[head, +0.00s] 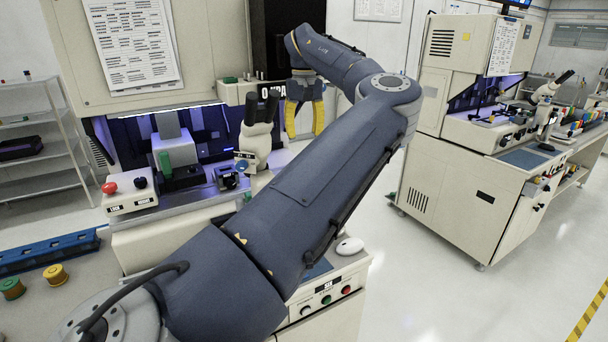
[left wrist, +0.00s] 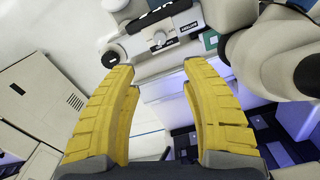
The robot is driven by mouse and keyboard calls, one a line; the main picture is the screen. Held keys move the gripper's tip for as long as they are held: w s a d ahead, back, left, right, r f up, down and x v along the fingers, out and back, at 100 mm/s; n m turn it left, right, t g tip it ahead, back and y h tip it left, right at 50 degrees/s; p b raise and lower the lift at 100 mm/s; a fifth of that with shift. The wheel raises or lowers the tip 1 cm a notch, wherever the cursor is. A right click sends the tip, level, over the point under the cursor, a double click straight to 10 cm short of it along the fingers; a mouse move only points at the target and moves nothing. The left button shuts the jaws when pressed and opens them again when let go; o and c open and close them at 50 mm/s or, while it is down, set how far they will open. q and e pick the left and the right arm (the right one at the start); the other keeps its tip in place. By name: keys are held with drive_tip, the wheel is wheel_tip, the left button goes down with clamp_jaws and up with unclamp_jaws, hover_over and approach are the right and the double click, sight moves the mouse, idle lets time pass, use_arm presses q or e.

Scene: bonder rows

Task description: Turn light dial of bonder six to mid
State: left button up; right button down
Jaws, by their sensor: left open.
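Bonder six is the cream machine (head: 175,90) at the left of the head view, with a "SIX" label on its front panel (head: 327,286). My left gripper (head: 304,133) is open and empty, its yellow fingers pointing down beside the machine, right of the microscope (head: 258,130). In the left wrist view a small pale knob (left wrist: 159,39) on a labelled cream panel (left wrist: 150,67) lies beyond and between the open fingertips (left wrist: 157,72), apart from them. It looks like the light dial, but its label and pointer setting are too small to read. My right gripper is not in view.
The microscope (left wrist: 268,50) is close on the right of the left wrist view. A box with red and dark knobs (head: 130,193) stands at the left. My arm covers part of the bench. Another bonder (head: 465,110) stands at the right, with open floor (head: 450,290) before it.

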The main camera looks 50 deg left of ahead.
use_arm(q)
drive_tip(key=shift+n, duration=0.4)
wheel_tip(320, 180, down, 16)
drive_tip(key=shift+f, duration=0.15)
idle(0.3)
drive_tip(key=shift+c, duration=0.4)
clamp_jaws()
